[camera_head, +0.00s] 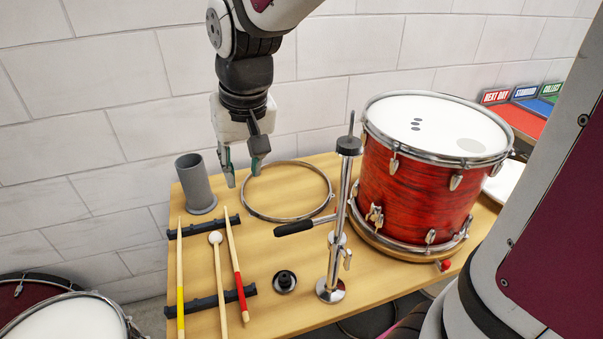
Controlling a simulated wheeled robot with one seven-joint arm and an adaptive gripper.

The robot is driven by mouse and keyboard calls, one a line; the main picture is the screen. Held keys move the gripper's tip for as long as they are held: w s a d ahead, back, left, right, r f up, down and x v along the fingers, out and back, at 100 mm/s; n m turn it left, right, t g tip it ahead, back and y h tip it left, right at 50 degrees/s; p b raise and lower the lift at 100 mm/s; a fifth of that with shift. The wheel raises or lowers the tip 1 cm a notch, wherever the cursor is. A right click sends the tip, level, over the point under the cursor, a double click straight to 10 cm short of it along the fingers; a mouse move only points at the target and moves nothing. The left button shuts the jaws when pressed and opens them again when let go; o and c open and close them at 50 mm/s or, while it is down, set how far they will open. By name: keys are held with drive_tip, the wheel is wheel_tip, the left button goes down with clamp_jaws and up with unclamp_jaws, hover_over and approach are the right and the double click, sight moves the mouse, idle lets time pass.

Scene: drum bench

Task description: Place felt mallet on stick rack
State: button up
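The felt mallet (219,275) has a round white head and a pale wooden shaft. It lies on the stick rack between two sticks, with its head just below the back bar and its shaft across the front bar. The stick rack is two black notched bars, a back one (203,227) and a front one (204,303). My gripper (243,177) hangs pointing down above the back of the bench, behind and right of the mallet head. Its fingers are apart, with nothing seen between them.
A yellow-banded stick (180,290) and a red-banded stick (238,270) flank the mallet. A grey cup (196,184), metal hoop (250,214), black knob (285,281), metal stand (336,240) and red drum (415,185) occupy the wooden bench (385,280).

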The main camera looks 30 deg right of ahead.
drive_tip(key=s+d+r+t, duration=0.1)
drive_tip(key=s+d+r, duration=0.1)
drive_tip(key=s, duration=0.6)
drive_tip(key=s+d+r+n+t, duration=0.1)
drive_tip(key=s+d+r, duration=0.1)
drive_tip(key=s, duration=0.6)
drive_tip(key=shift+d+r+t, duration=0.25)
drive_tip(key=shift+r+t, duration=0.05)
drive_tip(key=shift+r, duration=0.4)
